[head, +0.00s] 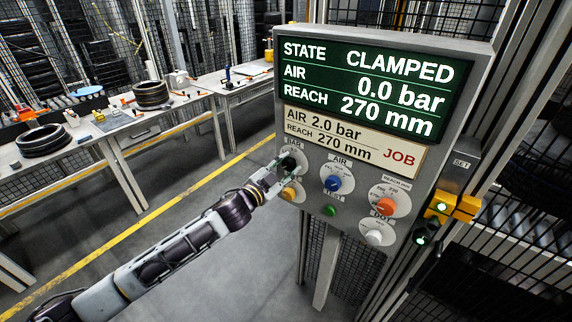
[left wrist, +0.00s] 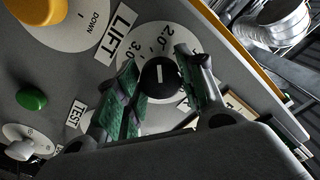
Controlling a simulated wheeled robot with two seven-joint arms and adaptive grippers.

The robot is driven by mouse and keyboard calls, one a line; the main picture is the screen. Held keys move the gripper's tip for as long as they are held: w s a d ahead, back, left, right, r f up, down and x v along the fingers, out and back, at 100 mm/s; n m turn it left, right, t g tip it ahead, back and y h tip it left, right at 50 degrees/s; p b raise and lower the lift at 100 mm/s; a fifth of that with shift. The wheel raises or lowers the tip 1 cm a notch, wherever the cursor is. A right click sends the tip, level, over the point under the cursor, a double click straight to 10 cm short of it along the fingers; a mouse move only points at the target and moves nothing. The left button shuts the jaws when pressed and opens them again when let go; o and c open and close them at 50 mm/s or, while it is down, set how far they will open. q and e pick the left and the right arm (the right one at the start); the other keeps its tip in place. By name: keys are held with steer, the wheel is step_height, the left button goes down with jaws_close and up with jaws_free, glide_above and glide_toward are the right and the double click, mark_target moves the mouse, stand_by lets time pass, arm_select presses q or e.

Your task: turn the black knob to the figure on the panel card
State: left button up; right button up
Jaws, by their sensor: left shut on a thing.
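The black knob (head: 289,162) is on the grey control panel, at the left dial marked BAR. My left gripper (head: 279,172) is shut on it. In the left wrist view the black knob (left wrist: 160,80) sits between the two green-padded fingers. Its white line runs roughly up the picture, and the figures 2.0 and 3.0 show above it on the dial. Fingers hide part of the dial. The panel card (head: 350,142) reads AIR 2.0 bar, REACH 270 mm, JOB. The display (head: 369,82) reads CLAMPED, 0.0 bar, 270 mm. My right gripper is out of view.
Close to the black knob are a yellow knob (head: 288,194), a blue knob (head: 333,183) and a green button (head: 329,210). An orange knob (head: 387,206) and a white knob (head: 374,237) are to the right. Benches with tyres stand behind; the floor left of the panel is clear.

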arm_select(q)
steer(key=shift+m+p, duration=0.35)
steer(key=shift+m, duration=0.75)
steer(key=o, duration=1)
steer(key=v, duration=1.2)
stand_by(0.4)
steer(key=shift+m, duration=0.3)
